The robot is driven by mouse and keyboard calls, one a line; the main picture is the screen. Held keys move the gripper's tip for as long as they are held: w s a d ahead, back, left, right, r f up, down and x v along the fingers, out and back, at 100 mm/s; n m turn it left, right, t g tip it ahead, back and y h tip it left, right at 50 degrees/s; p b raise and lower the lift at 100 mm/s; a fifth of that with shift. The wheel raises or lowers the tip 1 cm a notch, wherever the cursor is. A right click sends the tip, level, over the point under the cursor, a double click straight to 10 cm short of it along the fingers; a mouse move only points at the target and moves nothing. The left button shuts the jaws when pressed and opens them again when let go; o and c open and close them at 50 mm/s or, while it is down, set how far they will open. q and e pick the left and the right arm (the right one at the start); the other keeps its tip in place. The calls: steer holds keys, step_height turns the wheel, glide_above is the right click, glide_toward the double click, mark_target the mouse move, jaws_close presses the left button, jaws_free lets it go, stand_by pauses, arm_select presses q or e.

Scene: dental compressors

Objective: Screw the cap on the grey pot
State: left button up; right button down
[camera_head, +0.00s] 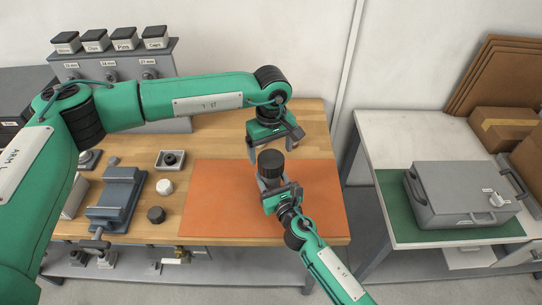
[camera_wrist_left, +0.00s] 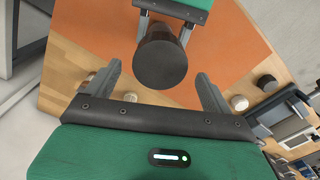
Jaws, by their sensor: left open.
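The grey pot (camera_head: 270,182) stands upright on the orange mat (camera_head: 225,200), partly hidden by my right gripper. A round black cap (camera_head: 271,162) sits on its top; whether it is threaded on cannot be told. In the left wrist view the black cap (camera_wrist_left: 160,62) hides the pot below it. My left gripper (camera_head: 272,149) is open above the cap, pointing down. In its wrist view the left fingers (camera_wrist_left: 158,75) stand apart on either side, clear of the cap. My right gripper (camera_head: 274,184) is shut on the pot's sides, reaching in from the front.
Left of the mat are a dark ribbed cap (camera_head: 156,215), a white cap (camera_head: 164,187), a small tray (camera_head: 170,161) and a grey vise (camera_head: 117,200). A grey rack (camera_head: 120,68) with labelled bins stands behind. A grey case (camera_head: 462,195) is on the right table.

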mark_target(271, 158)
arm_select(q)
steer(key=shift+r+n, duration=0.1)
steer(key=shift+n, duration=0.2)
steer(key=shift+c, duration=0.3)
arm_select(e)
steer(key=shift+f, duration=0.1)
arm_select(q)
steer(key=n, duration=0.5)
steer(key=shift+s+d+r, duration=0.1)
steer(key=shift+d+r, duration=0.1)
steer(key=shift+r, duration=0.15)
steer(key=n, duration=0.6)
steer(key=shift+r, duration=0.4)
steer(key=n, duration=0.4)
steer(key=shift+r+n, duration=0.3)
steer(key=n, duration=0.5)
steer(key=shift+a+r+n, duration=0.2)
steer(key=shift+r+n, duration=0.1)
steer(key=shift+r, duration=0.1)
steer(key=shift+f, duration=4.05)
